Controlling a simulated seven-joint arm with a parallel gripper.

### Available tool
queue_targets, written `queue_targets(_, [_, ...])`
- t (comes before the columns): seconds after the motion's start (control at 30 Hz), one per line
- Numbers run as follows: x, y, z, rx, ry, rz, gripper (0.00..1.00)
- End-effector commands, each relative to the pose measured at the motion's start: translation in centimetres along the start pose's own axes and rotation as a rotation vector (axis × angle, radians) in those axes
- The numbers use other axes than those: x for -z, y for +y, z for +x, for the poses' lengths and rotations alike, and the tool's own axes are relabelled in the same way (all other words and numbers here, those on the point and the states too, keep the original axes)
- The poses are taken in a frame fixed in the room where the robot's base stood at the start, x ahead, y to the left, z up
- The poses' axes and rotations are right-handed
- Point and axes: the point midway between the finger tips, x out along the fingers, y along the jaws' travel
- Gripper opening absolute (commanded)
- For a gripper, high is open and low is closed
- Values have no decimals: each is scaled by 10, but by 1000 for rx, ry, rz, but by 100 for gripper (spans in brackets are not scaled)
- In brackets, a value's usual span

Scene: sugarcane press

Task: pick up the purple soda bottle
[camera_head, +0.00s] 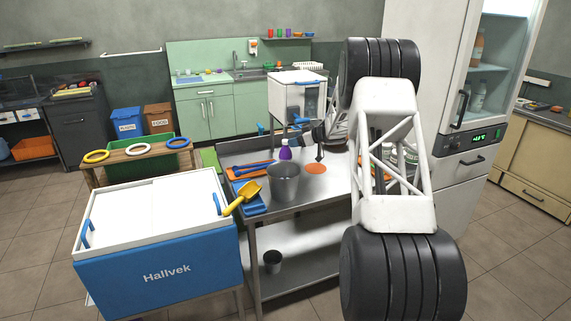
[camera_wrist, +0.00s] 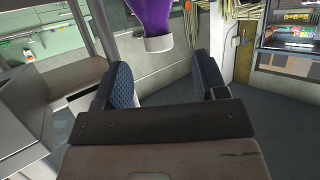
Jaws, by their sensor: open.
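The purple soda bottle (camera_head: 286,152) stands upright on the steel table, behind the metal bucket, which hides its lower part. In the wrist view, the bottle (camera_wrist: 160,18) shows at the top edge, its white cap end toward my gripper and the rest cut off by the frame. My gripper (camera_wrist: 163,78) is open, with its two dark fingers apart and nothing between them. The bottle lies beyond the fingertips, roughly in line with the gap. In the head view, my gripper (camera_head: 320,150) is small and dark, just right of the bottle, partly hidden by my arm.
A metal bucket (camera_head: 284,184) stands close in front of the bottle, with a yellow scoop (camera_head: 243,198) to its left. Blue tools (camera_head: 250,169) lie to the left. An orange disc (camera_head: 315,169) lies to the right. A white-lidded blue cooler (camera_head: 160,260) stands at front left.

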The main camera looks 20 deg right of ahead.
Motion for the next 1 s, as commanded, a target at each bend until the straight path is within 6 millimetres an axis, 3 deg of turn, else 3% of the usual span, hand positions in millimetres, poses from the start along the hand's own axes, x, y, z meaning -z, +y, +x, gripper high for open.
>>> queue_targets(0.37, [0,0,24,1,0,-1,66])
queue_targets(0.77, [0,0,27,0,0,0,66])
queue_targets(1.0, [-3,1,42,0,-1,1,66])
